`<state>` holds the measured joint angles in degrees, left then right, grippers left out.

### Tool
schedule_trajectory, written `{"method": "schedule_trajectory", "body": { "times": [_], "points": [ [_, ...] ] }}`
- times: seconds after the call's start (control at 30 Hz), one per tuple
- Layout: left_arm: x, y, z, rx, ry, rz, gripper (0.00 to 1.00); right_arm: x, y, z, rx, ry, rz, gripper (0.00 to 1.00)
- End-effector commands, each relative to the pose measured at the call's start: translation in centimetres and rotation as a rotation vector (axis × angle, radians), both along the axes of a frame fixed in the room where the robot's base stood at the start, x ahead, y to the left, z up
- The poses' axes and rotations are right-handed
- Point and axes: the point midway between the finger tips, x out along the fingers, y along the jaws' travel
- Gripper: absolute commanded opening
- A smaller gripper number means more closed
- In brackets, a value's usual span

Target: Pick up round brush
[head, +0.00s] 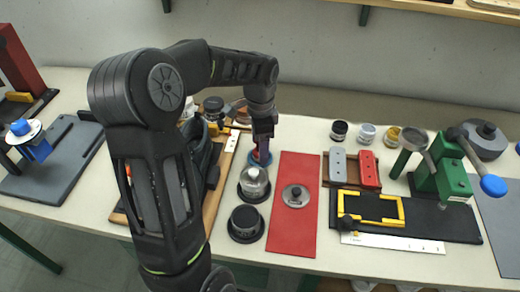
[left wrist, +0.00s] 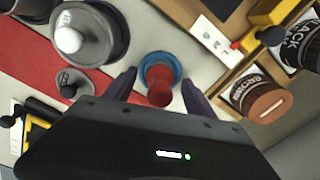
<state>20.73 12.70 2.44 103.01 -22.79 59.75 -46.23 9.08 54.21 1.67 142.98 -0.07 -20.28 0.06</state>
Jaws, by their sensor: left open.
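The round brush, a red handle on a round blue base, stands on the table in the left wrist view (left wrist: 159,90), between the two dark fingers of my left gripper (left wrist: 159,80). The fingers are apart, with a gap on each side of the handle. In the head view the brush (head: 261,159) shows just below my left gripper (head: 263,142), which points down and hides part of it. My right gripper is not in view.
A red mat (head: 293,240) lies to the right with a grey knobbed disc (head: 296,195). A brown-labelled jar (left wrist: 262,98) stands close by in a wooden rack.

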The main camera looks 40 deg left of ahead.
Motion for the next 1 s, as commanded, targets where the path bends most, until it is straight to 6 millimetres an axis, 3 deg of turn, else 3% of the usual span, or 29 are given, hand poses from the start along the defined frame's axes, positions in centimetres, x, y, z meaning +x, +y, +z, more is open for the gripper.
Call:
{"method": "schedule_trajectory", "body": {
  "times": [0.07,0.8,1.0],
  "points": [
    [0.00,0.00,0.02,0.000,0.000,0.000,0.62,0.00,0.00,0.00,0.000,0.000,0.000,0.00],
    [0.00,0.00,0.02,0.000,0.000,0.000,0.02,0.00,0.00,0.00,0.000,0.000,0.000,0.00],
    [0.01,0.01,0.03,0.000,0.000,0.000,0.00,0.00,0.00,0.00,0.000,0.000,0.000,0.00]
  ]
}}
